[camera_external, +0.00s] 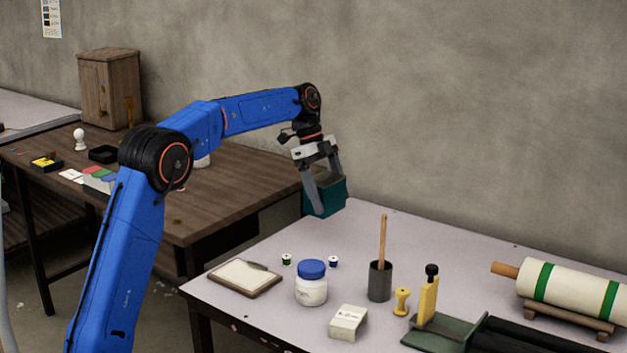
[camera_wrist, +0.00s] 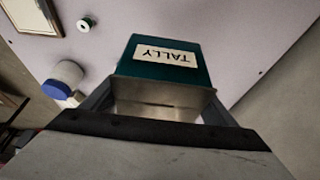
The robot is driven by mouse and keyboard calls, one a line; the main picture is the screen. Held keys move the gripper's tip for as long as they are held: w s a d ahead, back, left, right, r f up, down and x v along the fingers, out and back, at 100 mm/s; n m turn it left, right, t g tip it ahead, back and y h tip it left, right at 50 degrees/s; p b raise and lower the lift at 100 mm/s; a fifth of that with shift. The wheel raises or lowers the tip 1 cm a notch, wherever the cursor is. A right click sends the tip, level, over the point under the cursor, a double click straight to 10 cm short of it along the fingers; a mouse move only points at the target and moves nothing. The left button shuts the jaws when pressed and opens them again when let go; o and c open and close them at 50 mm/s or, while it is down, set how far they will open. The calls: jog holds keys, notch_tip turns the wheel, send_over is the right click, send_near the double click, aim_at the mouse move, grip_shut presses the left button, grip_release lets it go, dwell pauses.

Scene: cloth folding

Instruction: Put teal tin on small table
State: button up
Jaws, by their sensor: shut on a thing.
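The teal tin (camera_external: 326,196) is a dark teal box held between the fingers of my gripper (camera_external: 322,190). It hangs above the far left corner of the light-topped table (camera_external: 450,245). The tin also shows in the wrist view (camera_wrist: 165,60), with a white label reading "TALLY" upside down there. My gripper is shut on the tin, and its fingers (camera_wrist: 160,105) run along the tin's sides. A gap under the tin is hard to judge. Which table counts as the small table is not clear; a brown wooden table (camera_external: 235,195) stands to the left.
On the light table stand a blue-lidded jar (camera_external: 311,283), a clipboard (camera_external: 244,277), a dark cup with a stick (camera_external: 380,281), small spools (camera_external: 333,262), a white block (camera_external: 348,322) and a fabric roll (camera_external: 575,290). The light table's back left part is clear.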

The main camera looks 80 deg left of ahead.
notch_tip(320, 180, down, 9)
jog(key=shift+r, duration=0.1)
dwell(0.4)
jog(key=o, duration=1.3)
jog(key=shift+f, duration=0.2)
jog(key=shift+r, duration=0.1)
jog(key=v, duration=1.2)
